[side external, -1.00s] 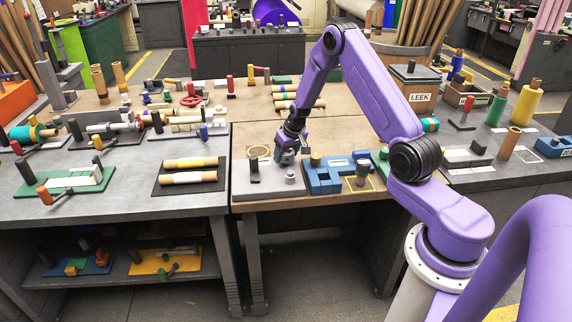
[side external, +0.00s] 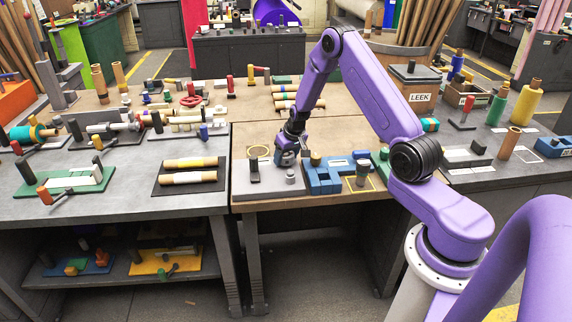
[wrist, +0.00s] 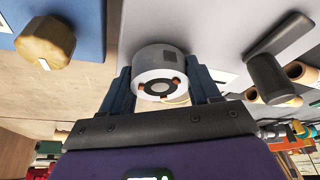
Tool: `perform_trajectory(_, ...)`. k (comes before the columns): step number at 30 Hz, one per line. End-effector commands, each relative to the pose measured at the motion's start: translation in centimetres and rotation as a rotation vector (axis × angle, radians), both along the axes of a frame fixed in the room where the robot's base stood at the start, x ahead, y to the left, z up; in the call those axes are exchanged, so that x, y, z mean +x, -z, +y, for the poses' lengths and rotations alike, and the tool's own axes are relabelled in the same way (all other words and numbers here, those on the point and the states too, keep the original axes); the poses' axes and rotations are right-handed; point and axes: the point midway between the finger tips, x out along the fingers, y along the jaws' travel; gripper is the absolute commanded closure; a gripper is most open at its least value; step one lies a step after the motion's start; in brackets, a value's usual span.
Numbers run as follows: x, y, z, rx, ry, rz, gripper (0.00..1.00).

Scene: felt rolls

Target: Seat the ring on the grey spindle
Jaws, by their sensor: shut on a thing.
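My gripper (wrist: 161,86) is shut on a grey ring (wrist: 157,56), with one dark blue finger on each side. The ring's near face shows a dark band with copper-coloured marks and a pale round centre. I cannot tell whether that centre is the spindle. In the side view my gripper (side external: 287,159) points down over the back of a grey base plate (side external: 240,192). The short grey spindle (side external: 290,177) stands upright on this plate, just in front of and below the gripper. The ring is hard to make out there, and any contact with the spindle is unclear.
A black post (side external: 254,171) stands on the same plate to the left; it also shows in the wrist view (wrist: 268,72). A blue block fixture (side external: 322,182) is close on the right. A knob (wrist: 45,42) rises there.

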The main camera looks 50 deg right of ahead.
Motion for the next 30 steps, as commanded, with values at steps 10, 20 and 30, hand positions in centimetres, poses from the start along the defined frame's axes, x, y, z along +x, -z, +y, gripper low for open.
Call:
perform_trajectory(10,0.04,0.27,-0.01,-0.001,0.0,-0.002,0.93)
perform_trajectory(20,0.03,0.26,-0.03,0.0,0.0,-0.001,0.09)
perform_trajectory(30,-0.03,0.19,-0.01,0.0,0.0,0.0,0.09)
